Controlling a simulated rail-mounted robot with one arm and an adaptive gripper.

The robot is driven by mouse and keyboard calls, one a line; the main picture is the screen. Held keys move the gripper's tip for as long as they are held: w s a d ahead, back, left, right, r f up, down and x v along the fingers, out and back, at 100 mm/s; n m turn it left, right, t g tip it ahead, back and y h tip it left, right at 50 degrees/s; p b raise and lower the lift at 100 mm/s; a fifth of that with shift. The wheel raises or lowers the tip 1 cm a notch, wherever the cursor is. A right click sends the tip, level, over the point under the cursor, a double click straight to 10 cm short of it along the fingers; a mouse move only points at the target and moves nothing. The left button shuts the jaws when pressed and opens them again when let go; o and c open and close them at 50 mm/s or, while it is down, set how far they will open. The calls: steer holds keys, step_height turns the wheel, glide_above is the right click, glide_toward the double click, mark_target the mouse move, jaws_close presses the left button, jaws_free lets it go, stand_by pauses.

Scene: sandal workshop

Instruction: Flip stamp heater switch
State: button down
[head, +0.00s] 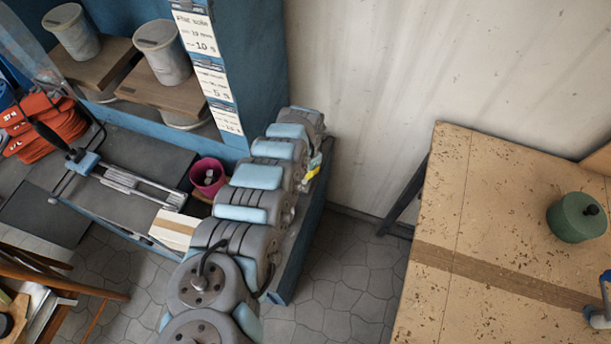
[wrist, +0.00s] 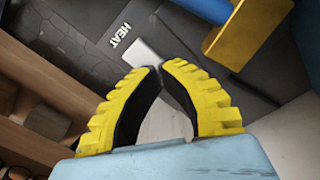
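A small light grey block (wrist: 142,54) sits beside the label, just beyond my fingertips. I cannot tell whether this block is the switch or which way any switch is set. My gripper (wrist: 161,68) has yellow ribbed fingers with black inner pads. Its tips are drawn together, with nothing seen between them. I cannot tell whether the tips touch the block. In the head view, my arm hides the heater area, and only a bit of yellow shows beside it.
A yellow part with a blue piece (wrist: 240,22) stands at the upper right in the wrist view. In the head view, a magenta cup (head: 208,176) and a blue shelf unit (head: 258,60) are left of my arm. A speckled table (head: 470,225) stands right.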

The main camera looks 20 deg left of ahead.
steer(key=shift+r+p, duration=3.35)
steer(key=shift+r, duration=0.15)
steer(key=shift+f, duration=0.1)
